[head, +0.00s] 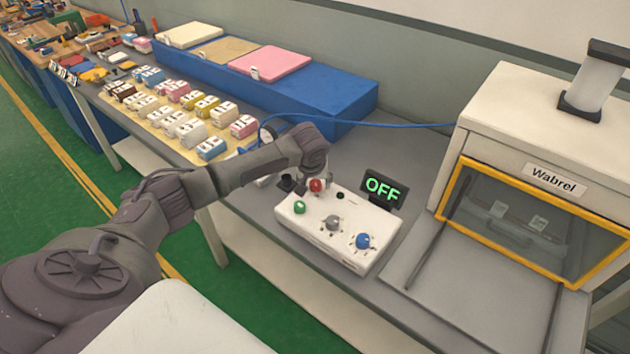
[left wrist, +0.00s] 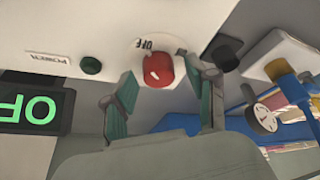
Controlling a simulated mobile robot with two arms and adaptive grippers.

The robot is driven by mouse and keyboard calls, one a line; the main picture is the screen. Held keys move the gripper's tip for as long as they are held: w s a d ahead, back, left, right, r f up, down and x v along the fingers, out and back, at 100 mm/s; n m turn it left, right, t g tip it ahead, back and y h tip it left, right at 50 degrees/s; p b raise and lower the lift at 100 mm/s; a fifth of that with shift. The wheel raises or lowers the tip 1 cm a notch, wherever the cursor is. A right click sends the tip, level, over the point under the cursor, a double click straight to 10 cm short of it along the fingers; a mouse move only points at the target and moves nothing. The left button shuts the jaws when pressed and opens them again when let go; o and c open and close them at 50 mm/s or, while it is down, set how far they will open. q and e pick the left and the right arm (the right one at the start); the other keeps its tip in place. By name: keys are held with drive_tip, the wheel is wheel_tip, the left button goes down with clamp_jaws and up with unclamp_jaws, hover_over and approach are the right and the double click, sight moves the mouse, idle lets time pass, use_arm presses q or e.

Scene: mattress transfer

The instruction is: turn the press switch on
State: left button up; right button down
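The press switch is a red knob (head: 317,186) on the back left of the white control box (head: 318,239). It also shows in the left wrist view (left wrist: 158,70), beside an OFF mark on its round plate. The display (head: 383,189) reads OFF in green letters; part of it shows in the left wrist view (left wrist: 36,108). My left gripper (head: 302,185) is over the back left corner of the box. In the left wrist view its fingers (left wrist: 168,82) are open on either side of the red knob, with visible gaps. My right gripper is not in view.
The box also carries a green button (head: 299,207), a grey knob (head: 333,222) and a blue knob (head: 363,241). The Wabrel press (head: 530,150) stands to the right. A blue block (head: 320,95) and several small coloured parts (head: 185,110) lie to the left.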

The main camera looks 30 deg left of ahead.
use_arm(q)
clamp_jaws()
